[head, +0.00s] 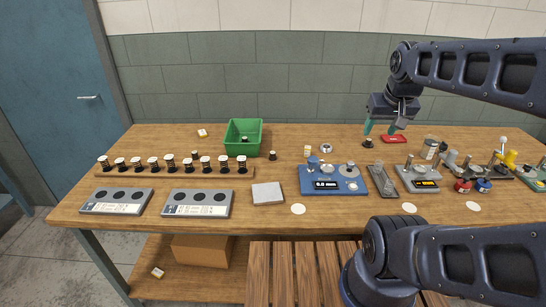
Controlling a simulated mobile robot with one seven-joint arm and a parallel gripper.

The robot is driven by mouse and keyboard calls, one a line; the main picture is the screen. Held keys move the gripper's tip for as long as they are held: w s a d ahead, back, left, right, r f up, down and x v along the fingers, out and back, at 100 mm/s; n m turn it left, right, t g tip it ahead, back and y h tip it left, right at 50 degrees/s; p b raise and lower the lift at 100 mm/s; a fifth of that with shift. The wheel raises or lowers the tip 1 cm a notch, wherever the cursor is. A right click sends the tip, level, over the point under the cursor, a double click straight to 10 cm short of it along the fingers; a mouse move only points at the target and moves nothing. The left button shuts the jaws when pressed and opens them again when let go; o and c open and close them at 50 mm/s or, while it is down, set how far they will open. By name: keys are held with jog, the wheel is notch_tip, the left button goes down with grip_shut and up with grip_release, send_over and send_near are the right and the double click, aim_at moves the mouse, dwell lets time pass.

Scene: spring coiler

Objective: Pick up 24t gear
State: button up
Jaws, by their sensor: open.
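My gripper (379,128) hangs over the back right of the wooden table, its two teal fingertips apart and pointing down, with nothing visible between them. A small dark round piece with a pale top (368,143) lies on the table just below the left fingertip, apart from it. A silver round piece (326,148) lies further left. Several parts are too small for me to see teeth or markings, so I cannot tell which one is the 24t gear.
A red tray (394,139) lies just right of below my gripper. A blue gauge device (312,187), a grey device (424,184) and several knobbed tools stand nearer the front. The table's back middle is mostly clear.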

jog(key=m+g, duration=0.5)
jog(key=m, duration=1.6)
send_over(273, 152)
notch_tip(273, 152, down, 23)
notch_tip(273, 152, down, 5)
jog(key=shift+d+r, duration=0.1)
jog(key=shift+d, duration=0.05)
jog(key=shift+s+a+f, duration=0.1)
jog(key=shift+f, duration=1.2)
jog(key=shift+s+a+f, duration=0.1)
jog(key=shift+f, duration=1.15)
grip_shut()
